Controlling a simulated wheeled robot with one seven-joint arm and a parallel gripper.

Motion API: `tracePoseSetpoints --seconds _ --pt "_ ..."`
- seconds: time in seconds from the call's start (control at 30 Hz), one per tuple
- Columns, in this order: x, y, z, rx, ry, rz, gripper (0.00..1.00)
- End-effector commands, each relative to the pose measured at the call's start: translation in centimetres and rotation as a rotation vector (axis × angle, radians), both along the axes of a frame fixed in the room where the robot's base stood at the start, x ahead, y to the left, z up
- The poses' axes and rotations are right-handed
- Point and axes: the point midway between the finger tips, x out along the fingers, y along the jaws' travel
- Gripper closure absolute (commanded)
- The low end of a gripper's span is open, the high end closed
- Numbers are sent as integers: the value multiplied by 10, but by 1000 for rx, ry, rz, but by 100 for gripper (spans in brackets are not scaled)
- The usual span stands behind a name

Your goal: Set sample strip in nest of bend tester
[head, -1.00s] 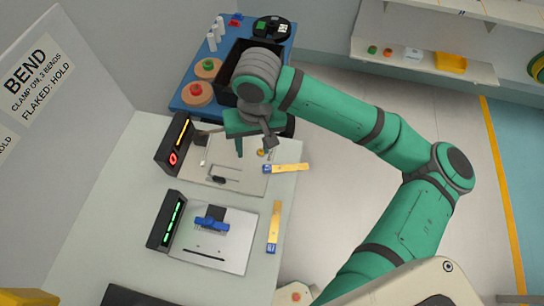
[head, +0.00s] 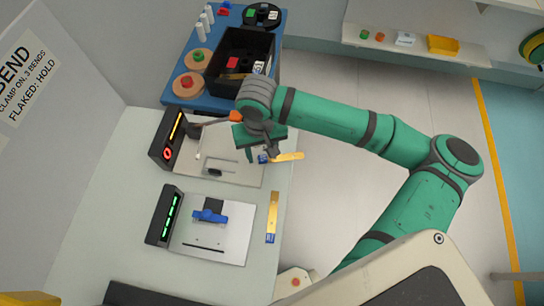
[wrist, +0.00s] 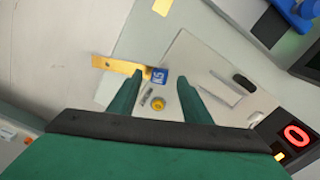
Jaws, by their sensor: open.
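A flat gold sample strip (head: 287,157) with a blue labelled end lies at the right edge of the upper bench station's plate (head: 243,178), overhanging the bench. It also shows in the wrist view (wrist: 112,64). That station has a red 0 display (head: 167,153) and an orange-tipped lever (head: 236,116); I take it as the bend tester. A pale bracket with a black piece (head: 215,171) sits on its plate; I cannot tell which part is the nest. My gripper (wrist: 160,80) is open and empty, with its fingertips either side of the blue end; contact is unclear.
A second gold strip (head: 272,213) lies right of the lower station (head: 235,240), which has green lights and a blue clamp (head: 209,215). A blue table (head: 174,97) behind holds a black bin (head: 228,45) and spools. A gold knob (wrist: 158,103) is close to my fingers.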

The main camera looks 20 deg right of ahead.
Motion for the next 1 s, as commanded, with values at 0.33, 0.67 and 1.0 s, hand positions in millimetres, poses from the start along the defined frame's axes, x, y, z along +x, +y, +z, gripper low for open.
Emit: tracePoseSetpoints --seconds 0.33,0.67,1.0 --pt "0 -1 -15 1 -1 -4 56" --pt "0 -1 -15 1 0 -2 100" --pt "0 -1 -13 1 -1 -2 100"
